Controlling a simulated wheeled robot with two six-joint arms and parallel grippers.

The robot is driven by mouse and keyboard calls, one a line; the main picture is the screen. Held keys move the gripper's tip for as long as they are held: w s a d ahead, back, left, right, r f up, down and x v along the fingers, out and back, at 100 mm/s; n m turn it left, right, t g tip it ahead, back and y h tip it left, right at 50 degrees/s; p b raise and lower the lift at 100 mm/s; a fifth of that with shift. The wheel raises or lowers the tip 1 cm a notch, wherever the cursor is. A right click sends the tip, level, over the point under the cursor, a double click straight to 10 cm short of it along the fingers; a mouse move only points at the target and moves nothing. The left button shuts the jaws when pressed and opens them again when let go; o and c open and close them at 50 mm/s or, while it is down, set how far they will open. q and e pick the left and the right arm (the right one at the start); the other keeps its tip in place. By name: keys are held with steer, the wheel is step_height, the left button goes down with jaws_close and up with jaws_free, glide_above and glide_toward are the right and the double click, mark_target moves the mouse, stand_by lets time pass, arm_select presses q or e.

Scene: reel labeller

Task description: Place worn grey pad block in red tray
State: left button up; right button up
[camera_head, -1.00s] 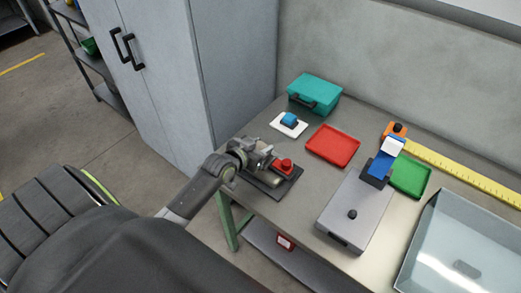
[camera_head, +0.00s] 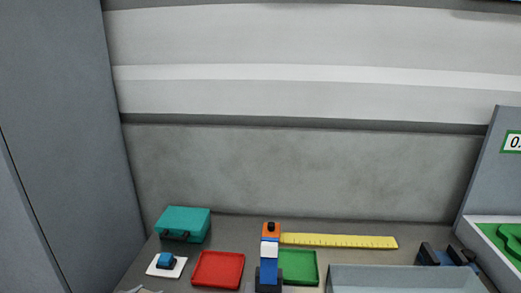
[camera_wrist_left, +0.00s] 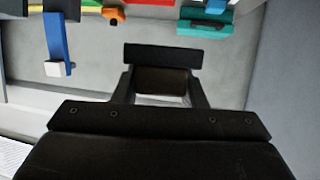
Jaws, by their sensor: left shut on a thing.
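The red tray (camera_head: 218,269) lies empty on the bench in the head view, left of the blue and white stamping arm. A red edge, likely the tray (camera_wrist_left: 150,2), shows at the top of the left wrist view. My left gripper (camera_wrist_left: 163,88) shows in the left wrist view, its fingers shut on a dark grey-brown block (camera_wrist_left: 165,80), which looks like the worn grey pad block. The block is partly hidden by the gripper. The head view does not clearly show this gripper. My right gripper is in neither current view.
A teal case (camera_head: 184,223) stands at the back left. A blue block (camera_head: 166,261) sits on a white tile (camera_head: 154,270). The stamping arm (camera_head: 269,268), green tray (camera_head: 299,266), yellow ruler (camera_head: 340,241) and clear bin (camera_head: 400,279) stand to the right.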

arm_select(q)
steer(key=s+d+r+m+g+h+b, duration=0.1)
steer(key=s+d+r+m+h+b, duration=0.15)
steer(key=s+d, duration=0.55)
steer(key=shift+n+t+y, duration=0.4)
steer(key=shift+n+y, duration=0.35)
steer(key=shift+n, duration=0.1)
steer(key=w+a+p, duration=0.1)
steer(key=w+a, duration=0.2)
steer(key=w+a+f+p, duration=0.1)
steer(key=w+a, duration=0.1)
steer(key=shift+w+a+f+p, duration=0.15)
steer(key=shift+w+a+p, duration=0.25)
steer(key=w+a+f+n+y+p, duration=0.2)
steer(key=w+a+f+y, duration=0.1)
steer(key=w+a, duration=0.3)
steer(key=shift+w+a+n+t, duration=0.3)
steer(key=shift+w+a+t, duration=0.1)
steer(key=shift+a, duration=0.6)
steer(key=shift+f, duration=0.1)
step_height(320, 180, down, 8)
steer(key=shift+s+p, duration=0.1)
steer(key=shift+p, duration=0.25)
steer(key=shift+f, duration=0.7)
